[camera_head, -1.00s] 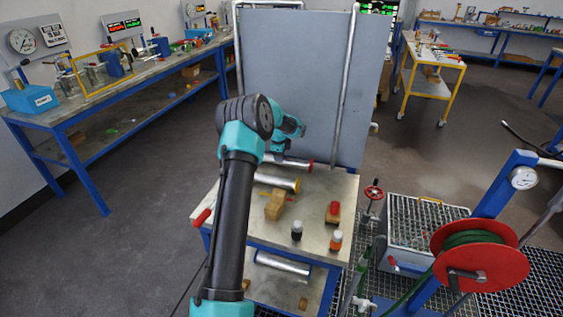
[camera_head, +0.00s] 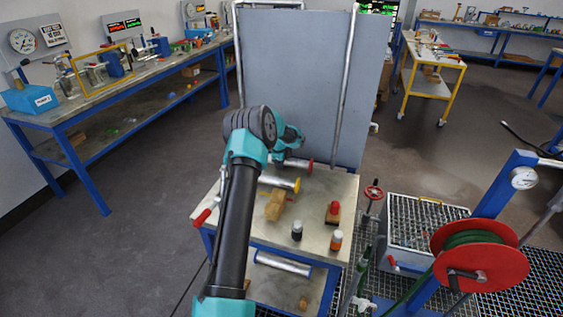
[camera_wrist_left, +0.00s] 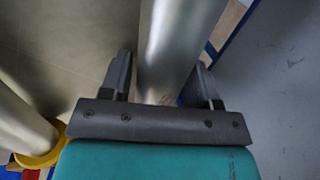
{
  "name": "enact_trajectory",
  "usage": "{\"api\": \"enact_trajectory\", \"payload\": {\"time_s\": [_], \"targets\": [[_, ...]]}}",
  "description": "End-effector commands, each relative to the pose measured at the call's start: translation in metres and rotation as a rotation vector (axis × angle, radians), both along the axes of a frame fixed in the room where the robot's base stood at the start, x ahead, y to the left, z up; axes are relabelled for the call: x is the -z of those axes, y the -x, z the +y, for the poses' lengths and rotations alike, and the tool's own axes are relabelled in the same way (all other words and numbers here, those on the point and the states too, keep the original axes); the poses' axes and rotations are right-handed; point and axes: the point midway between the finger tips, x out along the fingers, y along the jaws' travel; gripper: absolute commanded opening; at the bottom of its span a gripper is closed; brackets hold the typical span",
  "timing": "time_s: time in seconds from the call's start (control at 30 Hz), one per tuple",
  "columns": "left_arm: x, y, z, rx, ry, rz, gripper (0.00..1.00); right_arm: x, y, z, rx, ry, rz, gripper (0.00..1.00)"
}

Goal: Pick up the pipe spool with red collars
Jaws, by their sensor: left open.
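The pipe spool with red collars (camera_head: 296,163) lies at the back of the small work table, a silver tube with a red collar showing at its right end. My left arm hides its left end. My left gripper (camera_wrist_left: 163,64) is open, and in the left wrist view its fingers stand either side of a silver tube (camera_wrist_left: 174,48), with no collar of it visible. I cannot tell if the fingers touch it. A spool with yellow collars (camera_head: 280,182) lies in front, and its yellow end also shows in the left wrist view (camera_wrist_left: 40,158). My right gripper is not in view.
A grey upright panel (camera_head: 305,80) stands right behind the table (camera_head: 318,222). A wooden block (camera_head: 275,205), a red-topped piece (camera_head: 333,211) and two small bottles (camera_head: 297,230) stand toward the front. Another silver tube (camera_head: 284,263) lies on the lower shelf.

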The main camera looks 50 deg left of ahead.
Motion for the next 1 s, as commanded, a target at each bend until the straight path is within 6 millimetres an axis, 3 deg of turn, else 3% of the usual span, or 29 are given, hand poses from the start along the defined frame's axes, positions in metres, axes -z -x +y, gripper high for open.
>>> {"api": "enact_trajectory", "payload": {"time_s": [0.27, 0.83, 1.0], "targets": [[0.0000, 0.0002, -0.0001, 0.000, 0.001, 0.001, 0.55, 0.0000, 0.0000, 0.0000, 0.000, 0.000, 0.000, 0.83], [0.0000, 0.0003, -0.0002, 0.000, 0.001, 0.001, 0.00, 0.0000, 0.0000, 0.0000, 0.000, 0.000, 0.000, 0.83], [-0.0017, -0.0004, 0.0003, 0.000, -0.001, -0.002, 0.00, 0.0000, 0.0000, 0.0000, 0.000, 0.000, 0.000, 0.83]]}}
